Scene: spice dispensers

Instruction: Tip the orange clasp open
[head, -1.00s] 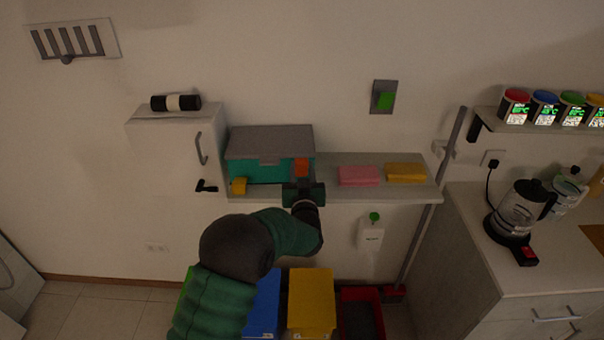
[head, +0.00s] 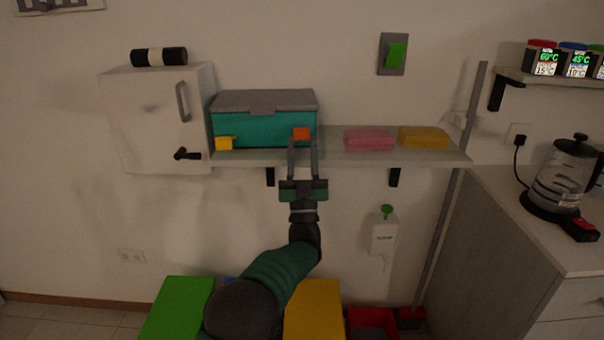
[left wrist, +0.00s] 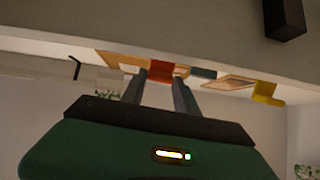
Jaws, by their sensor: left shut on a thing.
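A teal box (head: 260,128) with a grey lid (head: 263,100) stands on the wall shelf, lid down. The orange clasp (head: 301,133) is on its front at the right; a yellow clasp (head: 224,143) is at the left and sits a little lower. My left gripper (head: 302,143) reaches up from below, its two fingers shut on the orange clasp. In the left wrist view the orange clasp (left wrist: 167,69) lies between the fingertips (left wrist: 160,78), and the yellow clasp (left wrist: 265,93) is at the right. The clasp's exact tilt is hard to tell. My right gripper is not in view.
The shelf (head: 340,158) also holds a pink sponge (head: 369,140) and a yellow sponge (head: 423,138) to the right. A white cabinet (head: 155,120) stands close on the left. Coloured bins, including a green one (head: 178,307), stand below. The wall under the shelf is fairly clear.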

